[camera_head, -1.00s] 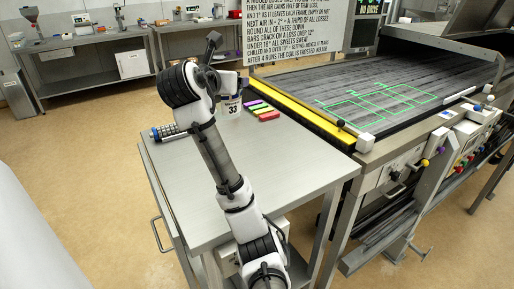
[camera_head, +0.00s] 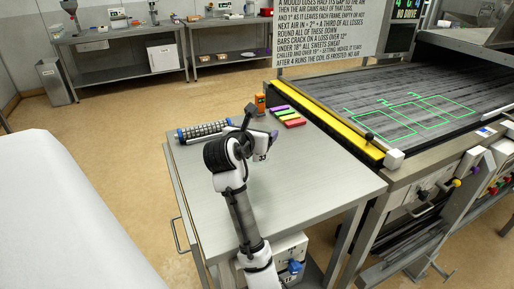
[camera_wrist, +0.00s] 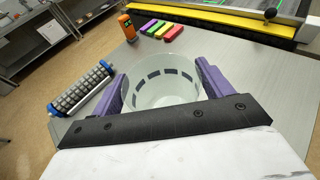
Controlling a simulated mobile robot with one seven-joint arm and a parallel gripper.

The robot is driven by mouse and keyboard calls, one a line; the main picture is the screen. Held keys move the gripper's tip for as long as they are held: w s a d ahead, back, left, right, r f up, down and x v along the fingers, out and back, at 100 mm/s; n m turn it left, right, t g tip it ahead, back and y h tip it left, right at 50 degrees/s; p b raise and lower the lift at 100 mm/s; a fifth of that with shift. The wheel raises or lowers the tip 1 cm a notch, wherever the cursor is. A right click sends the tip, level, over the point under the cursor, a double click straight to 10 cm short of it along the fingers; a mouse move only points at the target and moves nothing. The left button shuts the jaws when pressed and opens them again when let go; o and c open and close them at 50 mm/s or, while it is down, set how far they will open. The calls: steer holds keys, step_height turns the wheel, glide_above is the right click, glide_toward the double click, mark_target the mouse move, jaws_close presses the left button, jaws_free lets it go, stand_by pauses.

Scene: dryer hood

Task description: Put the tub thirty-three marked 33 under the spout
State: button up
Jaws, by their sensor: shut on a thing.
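The tub marked 33 (camera_wrist: 160,92) is a clear, round cup with a band of dark dashes inside, seen from above in the wrist view. My gripper (camera_wrist: 162,95) is shut on it, with a purple finger on each side.
A roller-like grey and blue tool (camera_head: 203,130), an orange device (camera_head: 261,101) and several coloured bars (camera_head: 287,116) lie on the table. A yellow-edged conveyor (camera_head: 330,120) with green outlines is on the right. Open floor (camera_head: 120,120) lies between table and back bench (camera_head: 110,50).

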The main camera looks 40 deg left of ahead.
steer(key=shift+f+p, duration=0.45)
steer(key=shift+f, duration=2.7)
steer(key=o, duration=0.6)
steer(key=shift+f, duration=0.15)
steer(key=o, duration=0.4)
steer(key=shift+o, duration=0.2)
